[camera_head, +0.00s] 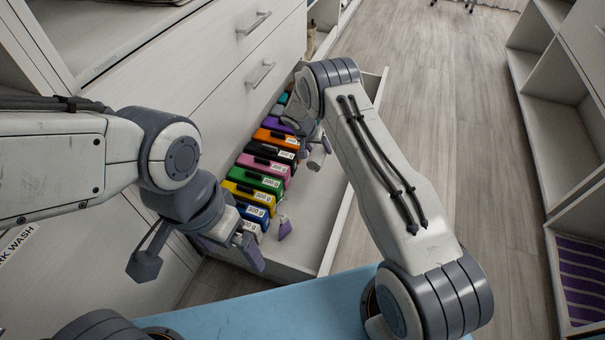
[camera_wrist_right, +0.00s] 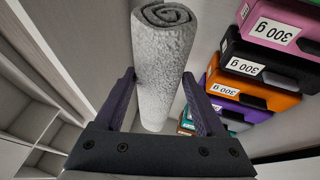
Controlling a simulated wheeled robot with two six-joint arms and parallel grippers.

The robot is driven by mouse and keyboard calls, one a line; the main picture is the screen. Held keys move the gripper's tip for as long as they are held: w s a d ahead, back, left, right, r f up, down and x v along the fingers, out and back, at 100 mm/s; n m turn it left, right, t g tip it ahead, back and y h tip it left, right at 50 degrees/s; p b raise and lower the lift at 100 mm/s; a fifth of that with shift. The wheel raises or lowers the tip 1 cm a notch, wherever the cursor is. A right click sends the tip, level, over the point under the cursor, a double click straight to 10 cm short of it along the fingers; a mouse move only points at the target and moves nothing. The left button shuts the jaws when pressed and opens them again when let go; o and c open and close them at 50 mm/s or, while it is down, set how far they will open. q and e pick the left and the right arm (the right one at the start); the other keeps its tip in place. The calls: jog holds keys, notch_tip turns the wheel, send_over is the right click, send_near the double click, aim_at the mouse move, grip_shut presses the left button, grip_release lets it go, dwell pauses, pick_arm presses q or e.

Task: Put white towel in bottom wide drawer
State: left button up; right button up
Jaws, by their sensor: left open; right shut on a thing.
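The white towel (camera_wrist_right: 160,70) is a rolled, rough-textured cylinder in the right wrist view. My right gripper (camera_wrist_right: 163,105) is shut on it, with a finger on each side. In the head view my right gripper is mostly hidden behind my right arm, over the open drawer. The bottom wide drawer (camera_head: 304,212) is pulled out, and its bare light floor shows beside a row of boxes. Whether the towel touches the drawer floor cannot be told. My left gripper (camera_head: 268,241) is open and empty, at the drawer's near end.
A row of coloured boxes labelled 300 g (camera_head: 262,182) fills the drawer's left side; they also show in the right wrist view (camera_wrist_right: 262,66). Closed drawers with metal handles (camera_head: 260,75) rise above. Open shelving (camera_head: 555,130) stands at right across a clear wood floor (camera_head: 440,110).

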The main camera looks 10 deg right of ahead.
jog(key=shift+x, duration=0.8)
pick_arm(q)
notch_tip(320, 180, down, 6)
jog(key=b, duration=0.5)
jog(key=shift+f+b, duration=0.2)
jog(key=shift+b, duration=0.15)
pick_arm(e)
notch_tip(320, 180, down, 10)
pick_arm(q)
jog(key=shift+f+b, duration=0.55)
pick_arm(e)
jog(key=shift+f, duration=0.5)
pick_arm(q)
jog(key=shift+f, duration=0.1)
pick_arm(e)
jog(key=shift+f, duration=0.15)
jog(key=o, duration=1.4)
